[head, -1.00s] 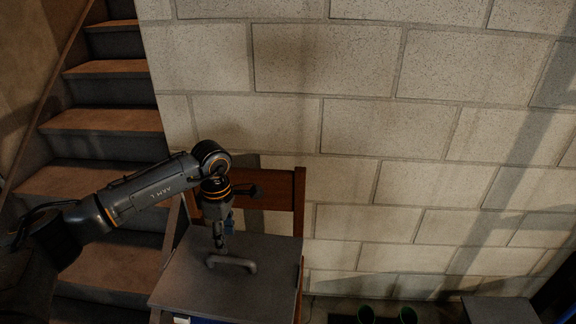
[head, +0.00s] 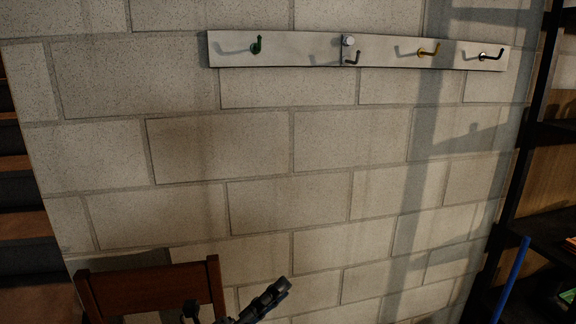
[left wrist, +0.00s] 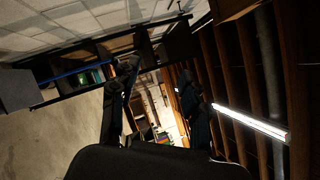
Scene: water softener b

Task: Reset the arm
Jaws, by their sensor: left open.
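My left gripper (head: 237,300) shows at the bottom edge of the head view, in front of the block wall and beside a wooden chair back. Its two dark fingers stand apart with nothing between them. In the left wrist view the fingers (left wrist: 157,78) are also spread and empty, with the room's shelves and ceiling beyond them. The rest of my left arm is below the head view. My right gripper is in neither view.
The wooden chair back (head: 150,290) stands at the lower left, stairs (head: 22,225) at the left edge. A hook rail (head: 300,50) is fixed high on the block wall (head: 330,150). Dark shelving (head: 545,225) and a blue pole (head: 512,280) stand right. The wrist view shows a lit ceiling lamp (left wrist: 250,122).

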